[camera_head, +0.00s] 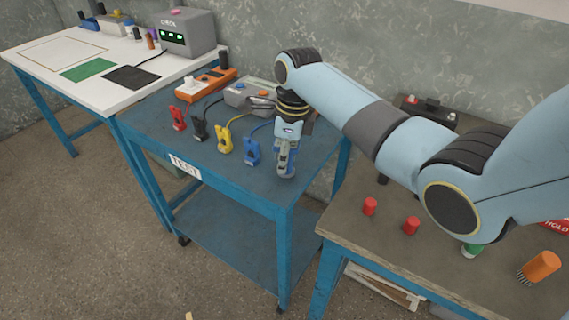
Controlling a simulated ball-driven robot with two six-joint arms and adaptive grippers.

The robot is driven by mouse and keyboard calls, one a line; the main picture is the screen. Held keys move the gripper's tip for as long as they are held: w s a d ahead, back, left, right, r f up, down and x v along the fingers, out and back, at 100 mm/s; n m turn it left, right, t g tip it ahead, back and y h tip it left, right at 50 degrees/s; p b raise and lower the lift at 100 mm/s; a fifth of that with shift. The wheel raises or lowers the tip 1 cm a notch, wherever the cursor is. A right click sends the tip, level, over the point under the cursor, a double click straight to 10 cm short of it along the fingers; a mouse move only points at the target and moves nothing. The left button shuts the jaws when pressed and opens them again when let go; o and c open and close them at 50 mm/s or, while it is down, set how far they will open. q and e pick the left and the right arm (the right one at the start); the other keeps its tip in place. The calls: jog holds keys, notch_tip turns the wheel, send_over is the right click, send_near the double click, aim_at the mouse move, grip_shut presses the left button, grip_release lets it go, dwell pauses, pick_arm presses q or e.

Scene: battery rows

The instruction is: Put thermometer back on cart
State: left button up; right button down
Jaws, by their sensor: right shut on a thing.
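My right gripper (286,172) points down over the front right part of the blue cart (190,143), which carries a TEST label. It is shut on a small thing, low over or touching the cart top. The gripper hides most of that thing; I take it to be the thermometer, but its shape is not clear. I cannot tell whether it touches the cart top. My left gripper is out of view.
On the cart, red (178,118), black (199,124), yellow (224,137) and blue clamps (252,151) stand in a row, the blue one close left of my gripper. A grey box (250,92) and an orange power strip (206,84) lie behind. A brown table (345,214) stands right.

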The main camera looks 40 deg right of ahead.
jog(key=shift+f, duration=1)
jog(key=c, duration=1)
grip_release()
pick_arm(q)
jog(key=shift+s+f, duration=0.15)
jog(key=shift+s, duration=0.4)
pick_arm(e)
jog(key=r, duration=0.8)
jog(key=s+d+r+p, duration=0.1)
jog(key=r, duration=0.3)
jog(key=shift+r, duration=0.15)
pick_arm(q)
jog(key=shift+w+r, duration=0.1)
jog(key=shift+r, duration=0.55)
